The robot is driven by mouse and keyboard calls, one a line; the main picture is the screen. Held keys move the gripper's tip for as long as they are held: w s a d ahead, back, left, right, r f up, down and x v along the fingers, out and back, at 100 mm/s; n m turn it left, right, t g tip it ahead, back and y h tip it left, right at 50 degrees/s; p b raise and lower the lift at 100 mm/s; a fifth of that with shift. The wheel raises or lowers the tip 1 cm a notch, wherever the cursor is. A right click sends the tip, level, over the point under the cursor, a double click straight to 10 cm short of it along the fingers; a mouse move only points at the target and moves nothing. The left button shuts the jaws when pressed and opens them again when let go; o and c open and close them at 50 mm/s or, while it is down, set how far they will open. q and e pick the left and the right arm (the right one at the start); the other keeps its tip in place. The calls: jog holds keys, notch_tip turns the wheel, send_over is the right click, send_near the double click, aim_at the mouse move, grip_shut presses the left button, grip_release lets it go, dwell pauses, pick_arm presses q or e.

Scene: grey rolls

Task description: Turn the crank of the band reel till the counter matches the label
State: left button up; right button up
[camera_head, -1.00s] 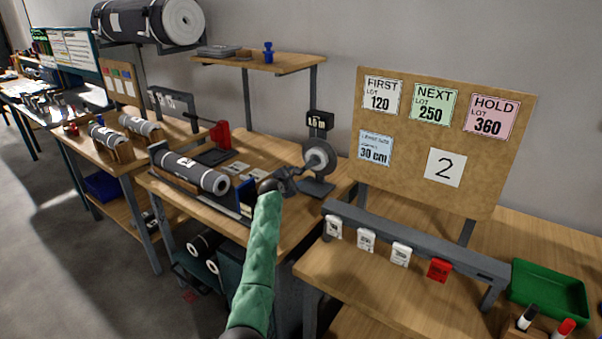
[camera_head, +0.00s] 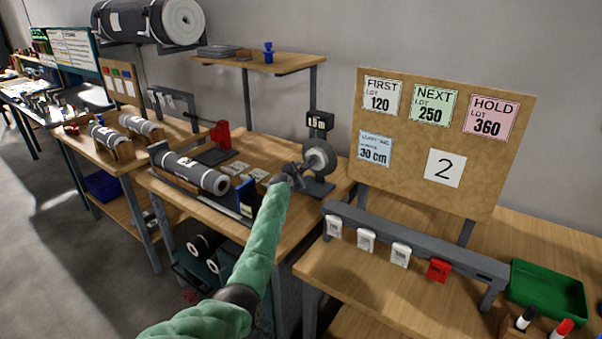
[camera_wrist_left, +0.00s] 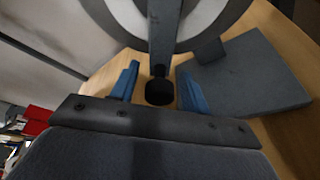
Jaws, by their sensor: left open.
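The band reel (camera_head: 319,158) stands on the middle bench, a grey disc on a post with a flat grey base (camera_head: 318,189). A black counter (camera_head: 319,121) sits above it; its light digits are too small to read surely. My left gripper (camera_head: 294,172) is at the front of the reel. In the left wrist view my left gripper (camera_wrist_left: 160,88) is open, its blue fingers on either side of the dark crank knob (camera_wrist_left: 159,91), with gaps on both sides. The crank arm (camera_wrist_left: 164,40) runs up from the knob across the reel disc (camera_wrist_left: 205,15). My right gripper is not in view.
A grey roll (camera_head: 190,172) lies in a cradle left of the reel. A red tool (camera_head: 221,135) stands behind it. At right are a label board (camera_head: 400,185), a rail with white tags and a red tag (camera_head: 438,270), and a green tray (camera_head: 548,292).

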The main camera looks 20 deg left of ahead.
pick_arm(q)
grip_shut()
dwell(0.4)
